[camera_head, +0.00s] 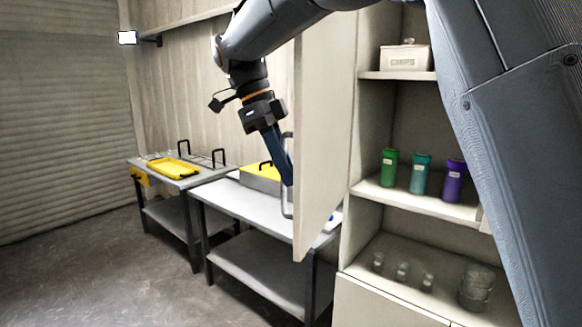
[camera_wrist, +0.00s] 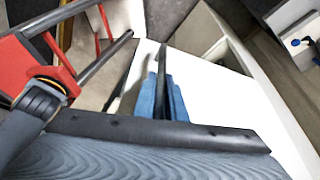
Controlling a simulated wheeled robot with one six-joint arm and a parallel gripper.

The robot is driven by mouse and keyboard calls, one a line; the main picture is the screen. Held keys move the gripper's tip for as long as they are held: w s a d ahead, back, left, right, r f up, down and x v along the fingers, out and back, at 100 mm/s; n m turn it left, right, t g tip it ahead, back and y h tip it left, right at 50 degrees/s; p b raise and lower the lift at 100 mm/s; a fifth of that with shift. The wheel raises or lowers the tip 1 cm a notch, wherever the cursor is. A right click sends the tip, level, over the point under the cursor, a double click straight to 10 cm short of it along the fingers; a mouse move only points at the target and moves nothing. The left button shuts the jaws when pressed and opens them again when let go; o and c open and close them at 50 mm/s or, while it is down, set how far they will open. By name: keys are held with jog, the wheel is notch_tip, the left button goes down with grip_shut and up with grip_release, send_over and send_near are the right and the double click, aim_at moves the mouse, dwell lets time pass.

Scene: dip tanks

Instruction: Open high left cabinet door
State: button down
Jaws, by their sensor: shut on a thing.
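The high left cabinet door (camera_head: 322,130) is a tall pale panel that stands swung out from the cabinet (camera_head: 346,250), seen at a steep angle. Its shelves are exposed to the right of it. A grey bar handle (camera_head: 286,205) runs upright on the door's outer face. My gripper (camera_head: 288,178) has blue fingers and is shut on this handle, left of the door. In the wrist view the blue fingers (camera_wrist: 162,100) close around the dark handle bar (camera_wrist: 162,62), with the white door face behind.
The open shelves hold a box (camera_head: 405,57), green (camera_head: 389,168), teal (camera_head: 420,173) and purple (camera_head: 455,180) cups, and small glasses (camera_head: 402,271). Grey tables (camera_head: 255,207) with yellow trays (camera_head: 172,168) stand left behind the door. Floor at the lower left is clear.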

jog(key=shift+a, duration=0.25)
jog(key=c, duration=1.8)
grip_release()
jog(key=shift+s+a, duration=0.1)
jog(key=shift+s, duration=0.05)
jog(key=shift+d, duration=0.2)
jog(key=shift+a+r, duration=0.1)
jog(key=shift+r, duration=0.1)
jog(key=b+v, duration=0.2)
jog(key=v, duration=0.5)
jog(key=shift+r, duration=0.2)
jog(key=shift+a+f, duration=0.1)
